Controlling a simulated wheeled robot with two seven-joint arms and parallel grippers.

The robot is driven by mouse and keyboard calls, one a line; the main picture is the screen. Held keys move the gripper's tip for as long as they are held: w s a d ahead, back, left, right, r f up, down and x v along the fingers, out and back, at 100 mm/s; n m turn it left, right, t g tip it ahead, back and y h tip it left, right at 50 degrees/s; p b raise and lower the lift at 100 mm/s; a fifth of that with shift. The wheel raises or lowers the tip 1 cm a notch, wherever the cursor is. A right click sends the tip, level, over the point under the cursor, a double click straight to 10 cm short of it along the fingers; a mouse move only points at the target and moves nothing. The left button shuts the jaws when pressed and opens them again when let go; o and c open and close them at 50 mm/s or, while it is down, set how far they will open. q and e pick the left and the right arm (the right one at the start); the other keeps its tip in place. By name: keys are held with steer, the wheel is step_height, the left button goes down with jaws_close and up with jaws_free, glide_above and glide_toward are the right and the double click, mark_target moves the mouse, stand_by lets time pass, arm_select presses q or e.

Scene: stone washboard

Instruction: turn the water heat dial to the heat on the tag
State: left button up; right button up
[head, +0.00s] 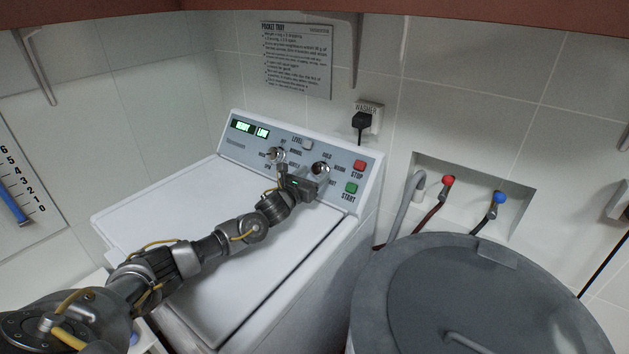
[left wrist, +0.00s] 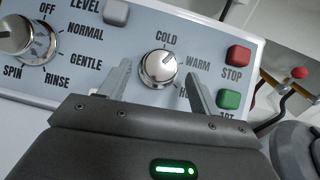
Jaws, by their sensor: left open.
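The water heat dial (left wrist: 158,65) is a round chrome knob on the washer's panel, with COLD above it and WARM to its right. A third label at lower right is mostly hidden by a finger. Its mark seems to point up and right, between COLD and WARM. My left gripper (left wrist: 158,76) is open, one finger on each side of the dial; I cannot tell whether they touch it. In the head view the left gripper (head: 304,174) is at the panel and partly hides the dial (head: 320,168). No heat tag is readable. My right gripper is out of view.
The cycle dial (left wrist: 27,35) is left of the heat dial. The red STOP button (left wrist: 238,55) and green START button (left wrist: 229,99) are close on the right. A grey lidded tub (head: 450,290) stands right of the washer (head: 190,215). A printed sign (head: 297,60) hangs above.

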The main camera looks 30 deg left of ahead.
arm_select(q)
steer(key=shift+w, duration=0.6)
steer(key=shift+r, duration=0.1)
steer(key=c, duration=1)
steer(key=shift+o, duration=0.2)
steer(key=shift+d+n+y, duration=0.1)
steer(key=shift+n+y, duration=0.2)
steer(key=shift+n, duration=0.1)
steer(key=n+y+p, duration=0.1)
steer(key=n+y, duration=0.1)
steer(key=n, duration=0.1)
steer(key=shift+d, duration=0.2)
steer(key=shift+d+r+n+g+y+p, duration=0.1)
steer(key=shift+n+g+y+p, duration=0.4)
steer(key=shift+n, duration=0.55)
steer(key=shift+n+g+y+p, duration=0.2)
steer(key=shift+n+y+p, duration=0.15)
steer(key=shift+n+y, duration=0.55)
steer(key=shift+n, duration=0.25)
